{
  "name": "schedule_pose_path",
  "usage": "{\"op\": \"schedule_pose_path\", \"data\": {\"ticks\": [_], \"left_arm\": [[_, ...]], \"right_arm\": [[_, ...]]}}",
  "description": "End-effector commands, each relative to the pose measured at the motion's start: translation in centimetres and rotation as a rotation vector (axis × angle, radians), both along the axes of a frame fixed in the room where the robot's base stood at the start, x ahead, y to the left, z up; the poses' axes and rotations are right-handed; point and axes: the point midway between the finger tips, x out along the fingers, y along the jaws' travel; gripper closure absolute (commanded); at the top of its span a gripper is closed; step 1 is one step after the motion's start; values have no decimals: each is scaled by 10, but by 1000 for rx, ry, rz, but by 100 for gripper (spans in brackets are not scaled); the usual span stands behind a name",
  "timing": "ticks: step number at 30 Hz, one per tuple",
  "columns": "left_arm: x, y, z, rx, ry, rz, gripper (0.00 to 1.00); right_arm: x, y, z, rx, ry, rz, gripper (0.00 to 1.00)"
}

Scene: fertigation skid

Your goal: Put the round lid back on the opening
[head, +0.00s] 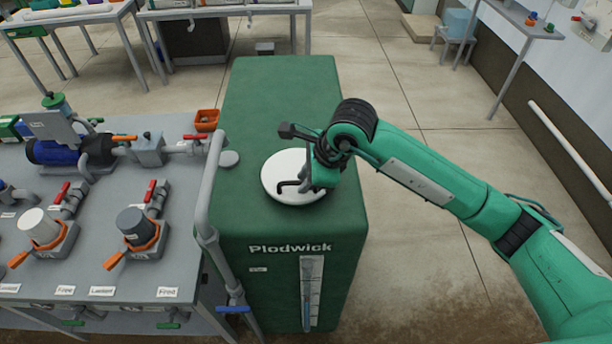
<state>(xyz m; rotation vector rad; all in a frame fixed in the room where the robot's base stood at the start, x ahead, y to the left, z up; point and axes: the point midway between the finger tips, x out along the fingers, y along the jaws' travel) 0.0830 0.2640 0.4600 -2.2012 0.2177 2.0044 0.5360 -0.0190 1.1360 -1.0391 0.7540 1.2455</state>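The round white lid (279,169) lies over the top of the green tank marked Plodwick (285,90), towards its front. A dark handle (288,186) shows on the lid. My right gripper (305,186) is over the right part of the lid, with its fingers at the handle. The wrist hides part of the lid, and I cannot tell whether the fingers are closed on the handle. No opening shows; I cannot tell whether the lid rests flat or is held slightly above the tank. My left gripper is out of view.
A grey bench (190,262) with valves, a blue pump (72,150) and filter housings stands left of the tank. A grey pipe (205,190) rises along the tank's left side. An orange bin (206,120) sits at the bench's back corner. The tank's rear top is clear.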

Motion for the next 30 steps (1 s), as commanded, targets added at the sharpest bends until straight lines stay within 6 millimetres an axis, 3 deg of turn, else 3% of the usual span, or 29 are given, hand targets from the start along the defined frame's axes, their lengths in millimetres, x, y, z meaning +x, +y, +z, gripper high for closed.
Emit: {"op": "schedule_pose_path", "data": {"ticks": [14,30], "left_arm": [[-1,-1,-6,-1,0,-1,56],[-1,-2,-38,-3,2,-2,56]], "right_arm": [[-1,-4,10,2,-4,0,68],[-21,-42,99,1,-4,-1,68]]}}
